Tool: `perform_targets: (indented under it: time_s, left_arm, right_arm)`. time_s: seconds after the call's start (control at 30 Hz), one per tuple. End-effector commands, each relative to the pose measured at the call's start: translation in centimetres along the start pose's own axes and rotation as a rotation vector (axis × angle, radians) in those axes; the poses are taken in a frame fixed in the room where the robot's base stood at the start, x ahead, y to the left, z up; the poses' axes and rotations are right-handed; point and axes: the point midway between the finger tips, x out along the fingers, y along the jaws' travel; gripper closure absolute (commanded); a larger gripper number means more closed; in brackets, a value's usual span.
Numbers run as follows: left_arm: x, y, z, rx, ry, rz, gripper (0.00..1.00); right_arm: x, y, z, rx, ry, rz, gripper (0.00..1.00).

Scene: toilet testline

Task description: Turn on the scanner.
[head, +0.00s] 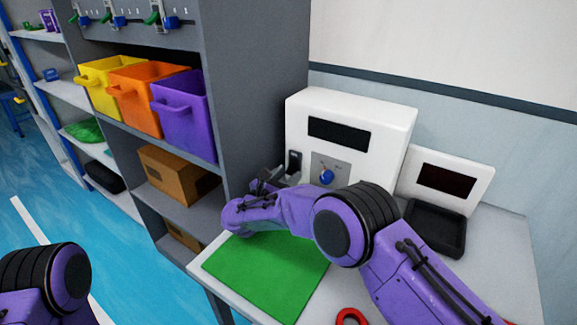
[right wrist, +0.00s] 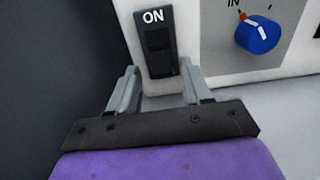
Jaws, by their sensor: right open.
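The scanner (head: 352,110) is a white box with a dark display, standing at the back of the white table. On its front are a black switch (head: 294,161) and a blue knob (head: 326,176). In the right wrist view the switch (right wrist: 160,42) is marked ON, and the blue knob (right wrist: 258,34) with a red mark is to its right. My right gripper (right wrist: 160,78) is open and empty, its two fingers on either side just below the switch. I cannot tell whether it touches the scanner. In the head view the right gripper (head: 268,178) is small and partly hidden by the wrist.
A green mat (head: 268,272) covers the table's left front. A second white device (head: 447,180) with a dark screen and a black tray (head: 437,228) stand on the right. A red ring-shaped thing (head: 351,317) is at the front. A grey shelf (head: 262,90) with coloured bins rises close on the left.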

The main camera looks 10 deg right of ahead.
Motion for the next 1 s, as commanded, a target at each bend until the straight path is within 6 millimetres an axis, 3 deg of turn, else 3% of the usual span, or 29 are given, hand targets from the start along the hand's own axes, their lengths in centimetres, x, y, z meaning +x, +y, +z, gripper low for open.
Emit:
perform_targets:
  time_s: [0.37,0.4,0.53,1.0]
  left_arm:
    - [-0.27,-0.05,-0.07,0.0,-0.001,-0.001,0.57]
    - [-0.27,-0.05,-0.07,0.0,-0.001,-0.001,0.57]
    - [-0.27,-0.05,-0.07,0.0,-0.001,-0.001,0.57]
    - [-0.65,-0.08,-0.24,0.0,-0.001,-0.001,0.57]
  right_arm:
    - [0.87,-0.33,-0.04,0.0,0.0,0.002,0.51]
    - [0.87,-0.33,-0.04,0.0,0.0,0.002,0.58]
    - [0.86,-0.33,-0.03,0.0,0.0,0.002,1.0]
    - [0.8,-0.35,0.42,0.002,0.077,0.002,1.0]
